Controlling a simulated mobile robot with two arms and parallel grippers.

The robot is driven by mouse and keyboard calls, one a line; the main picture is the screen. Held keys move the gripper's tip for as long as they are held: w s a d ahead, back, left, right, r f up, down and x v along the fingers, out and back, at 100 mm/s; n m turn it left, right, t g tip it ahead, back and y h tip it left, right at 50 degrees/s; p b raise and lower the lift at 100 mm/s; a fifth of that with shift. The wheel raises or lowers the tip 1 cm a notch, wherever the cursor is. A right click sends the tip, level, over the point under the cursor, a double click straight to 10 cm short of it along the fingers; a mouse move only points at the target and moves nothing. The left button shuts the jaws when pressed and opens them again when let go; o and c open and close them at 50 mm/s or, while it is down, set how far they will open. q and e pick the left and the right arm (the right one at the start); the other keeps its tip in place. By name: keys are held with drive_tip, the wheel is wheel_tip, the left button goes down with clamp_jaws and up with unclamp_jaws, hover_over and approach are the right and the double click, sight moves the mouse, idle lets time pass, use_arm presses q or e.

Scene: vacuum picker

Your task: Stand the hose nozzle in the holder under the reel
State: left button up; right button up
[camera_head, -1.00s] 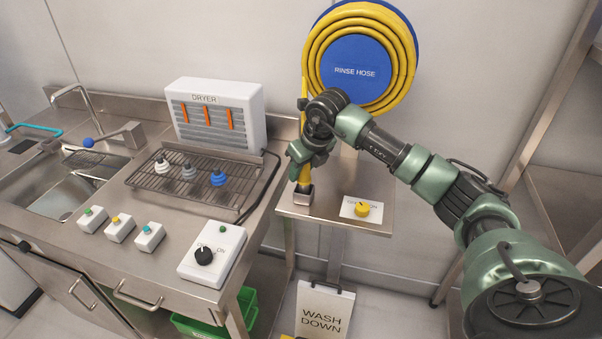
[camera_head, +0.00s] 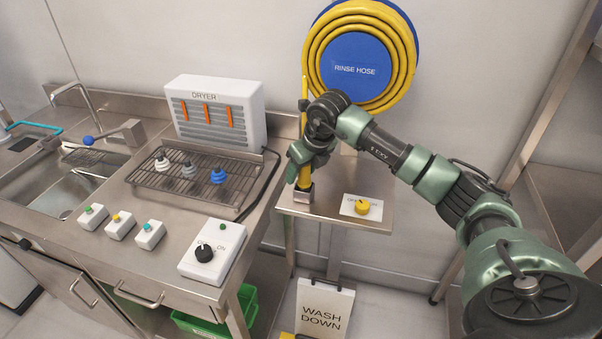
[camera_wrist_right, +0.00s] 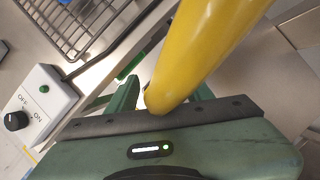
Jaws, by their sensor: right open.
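The yellow hose nozzle (camera_head: 304,177) stands about upright with its lower end at the small metal holder (camera_head: 303,195) on the steel side shelf, below the reel (camera_head: 356,62) of yellow hose. How deep its end sits in the holder is hard to tell. My right gripper (camera_head: 298,172) is beside the nozzle and open, and its fingers hide part of it. In the right wrist view the yellow hose (camera_wrist_right: 195,45) passes large and close in front of the open fingers (camera_wrist_right: 158,98). My left gripper does not show.
A yellow knob on a white plate (camera_head: 361,208) is on the shelf right of the holder. The drying rack (camera_head: 200,185) with suction cups, the dryer (camera_head: 215,112) and a dial box (camera_head: 212,250) are on the counter at left. A WASH DOWN sign (camera_head: 324,310) stands below.

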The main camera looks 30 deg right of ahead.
drive_tip(key=b+v, duration=0.1)
drive_tip(key=v, duration=1)
drive_tip(key=shift+b, duration=0.35)
